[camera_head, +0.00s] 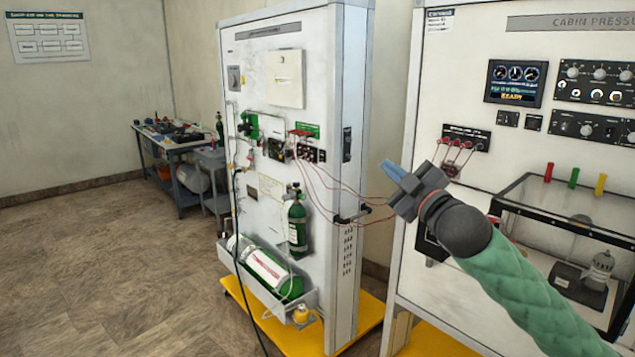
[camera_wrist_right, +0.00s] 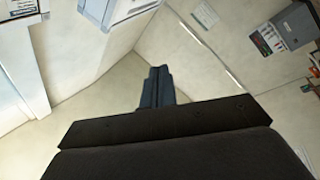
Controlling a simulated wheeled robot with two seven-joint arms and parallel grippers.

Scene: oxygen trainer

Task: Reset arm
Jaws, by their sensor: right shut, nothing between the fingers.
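My right gripper (camera_head: 394,170) is raised in front of the gap between the two white panels, at the end of my green-sleeved right arm. Its blue-grey fingers point to the upper left and are shut with nothing between them. In the right wrist view the fingers (camera_wrist_right: 157,88) show together as one narrow block against pale walls. No object is near the fingertips in that view. My left gripper is in neither view.
A white oxygen panel (camera_head: 257,82) with green cylinders (camera_head: 296,222) stands on a yellow base. The cabin pressure panel (camera_head: 460,80), with a clear-topped box (camera_head: 545,215), stands at right. Red wires run between them. A cluttered workbench (camera_head: 180,145) stands behind; the floor at left is clear.

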